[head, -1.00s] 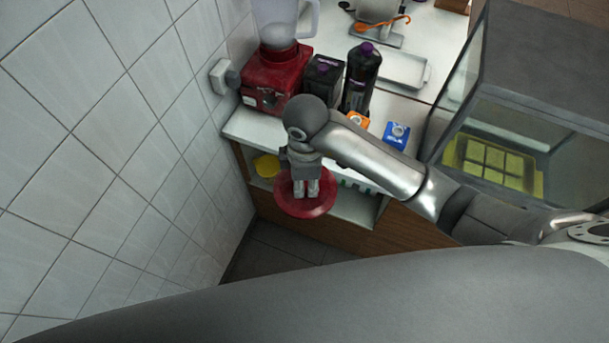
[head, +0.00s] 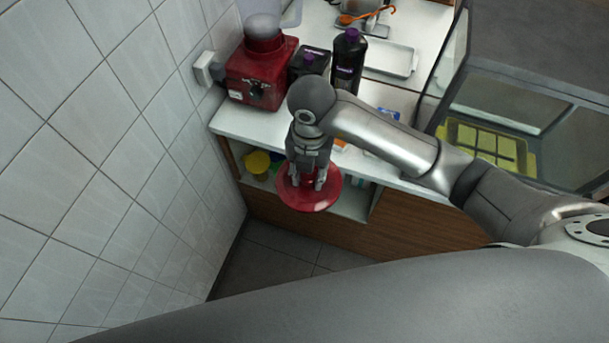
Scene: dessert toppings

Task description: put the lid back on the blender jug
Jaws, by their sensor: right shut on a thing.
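The red round lid (head: 310,200) is held by my right gripper (head: 309,183), whose fingers are shut on its middle. The lid hangs in front of the counter, over the open shelf and the floor. The blender is at the upper left on the counter: its red base (head: 259,75) shows, and only the bottom of the clear jug (head: 290,14) is in view at the top edge. The jug's mouth is out of the picture. The lid is well apart from the jug. My left gripper is not in view.
A black bottle with a purple cap (head: 348,65) and a dark carton (head: 310,64) stand right of the blender. A metal tray (head: 390,58) lies behind. A glass display case (head: 530,100) is at right, a tiled wall (head: 110,130) at left. A yellow bowl (head: 258,163) sits on the shelf.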

